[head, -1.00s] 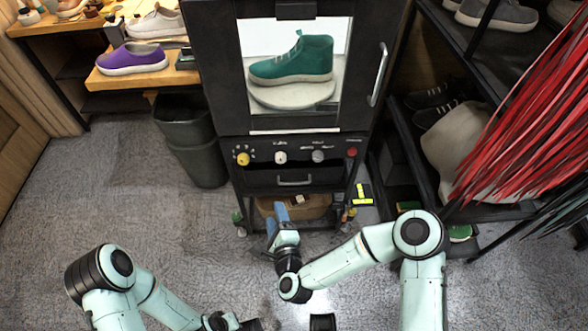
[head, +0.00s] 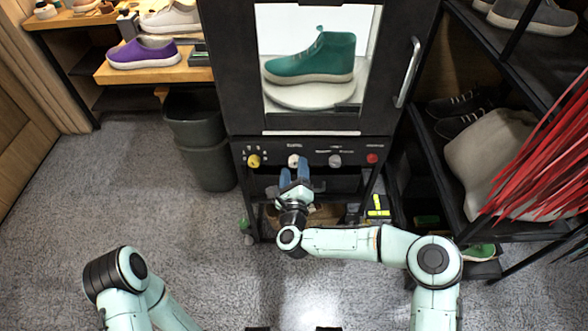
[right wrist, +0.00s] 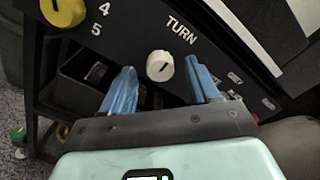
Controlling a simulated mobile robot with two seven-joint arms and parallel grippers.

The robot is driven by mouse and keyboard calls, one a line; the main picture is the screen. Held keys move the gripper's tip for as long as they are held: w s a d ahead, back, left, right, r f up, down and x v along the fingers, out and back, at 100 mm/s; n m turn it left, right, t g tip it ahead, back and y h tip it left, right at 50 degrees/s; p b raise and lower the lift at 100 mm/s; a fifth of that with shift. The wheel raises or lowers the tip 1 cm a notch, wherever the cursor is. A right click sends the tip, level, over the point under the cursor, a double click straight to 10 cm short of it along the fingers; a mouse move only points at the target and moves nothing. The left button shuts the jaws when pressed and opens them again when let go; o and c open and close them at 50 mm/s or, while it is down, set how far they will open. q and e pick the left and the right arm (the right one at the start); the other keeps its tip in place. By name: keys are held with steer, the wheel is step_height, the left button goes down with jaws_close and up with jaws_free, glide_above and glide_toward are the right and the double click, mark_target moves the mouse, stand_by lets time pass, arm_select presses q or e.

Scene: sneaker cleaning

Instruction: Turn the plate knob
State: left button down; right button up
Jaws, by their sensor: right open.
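The white plate knob (head: 294,160) is on the dark front panel of the cabinet, under the window. In the right wrist view the knob (right wrist: 160,66) sits beside the word TURN, with a dark slot across its face. My right gripper (head: 295,172) is open just in front of and below the knob. Its blue fingers appear to either side of the knob in the right wrist view, with visible gaps; I cannot tell how deep they reach. A green sneaker (head: 312,59) stands on the pale round plate (head: 315,95) behind the window. My left gripper is out of view.
A yellow knob (head: 254,161) is left of the white one; a grey knob (head: 335,160) and a red button (head: 372,158) are to its right. A door handle (head: 407,72) juts out above right. A bin (head: 200,140) stands left. The left floor is open.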

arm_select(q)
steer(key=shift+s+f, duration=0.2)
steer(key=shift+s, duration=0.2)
arm_select(e)
steer(key=shift+w, duration=0.65)
steer(key=c, duration=1)
steer(key=shift+c, duration=0.2)
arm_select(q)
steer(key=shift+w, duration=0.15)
